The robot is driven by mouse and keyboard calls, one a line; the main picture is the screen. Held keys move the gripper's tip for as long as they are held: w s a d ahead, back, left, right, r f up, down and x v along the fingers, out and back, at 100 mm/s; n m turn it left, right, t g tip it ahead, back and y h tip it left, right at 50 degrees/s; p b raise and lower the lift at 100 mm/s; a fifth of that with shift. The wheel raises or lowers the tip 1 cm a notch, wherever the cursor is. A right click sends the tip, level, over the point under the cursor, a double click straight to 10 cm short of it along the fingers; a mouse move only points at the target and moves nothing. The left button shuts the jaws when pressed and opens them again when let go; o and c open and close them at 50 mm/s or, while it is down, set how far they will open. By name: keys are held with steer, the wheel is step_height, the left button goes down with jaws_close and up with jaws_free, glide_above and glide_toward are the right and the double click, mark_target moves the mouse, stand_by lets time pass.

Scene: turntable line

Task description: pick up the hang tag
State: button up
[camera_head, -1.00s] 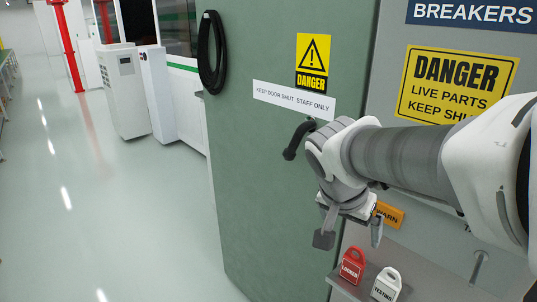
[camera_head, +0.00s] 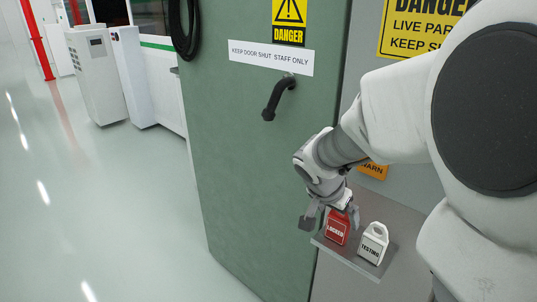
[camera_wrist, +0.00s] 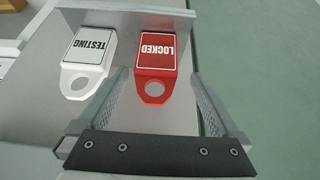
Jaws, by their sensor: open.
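Two tags with holed tops stand on a small grey shelf (camera_head: 396,212). One is red and reads LOCKED (camera_head: 336,230); the other is white and reads TESTING (camera_head: 374,243), just to its right. In the wrist view the red tag (camera_wrist: 155,60) lies between the two fingers, and the white tag (camera_wrist: 87,62) is outside the left finger. My gripper (camera_head: 330,219) is open around the sides of the red tag and partly covers its top in the head view. The wrist view also shows my gripper (camera_wrist: 160,80) with gaps beside the tag.
A green door (camera_head: 235,140) with a black handle (camera_head: 278,98) stands left of the shelf. An orange WARN label (camera_head: 374,171) is on the grey cabinet behind my arm. A raised strip (camera_wrist: 130,20) runs along the shelf edge. Open floor is at the left.

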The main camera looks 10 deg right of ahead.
mark_target(341, 224)
steer(key=x, duration=0.1)
steer(key=b+x, duration=0.1)
steer(key=x, duration=0.3)
steer(key=shift+s, duration=0.3)
steer(key=shift+w+d+f, duration=0.15)
steer(key=shift+d+f, duration=0.05)
steer(key=shift+f, duration=0.15)
steer(key=c, duration=1.4)
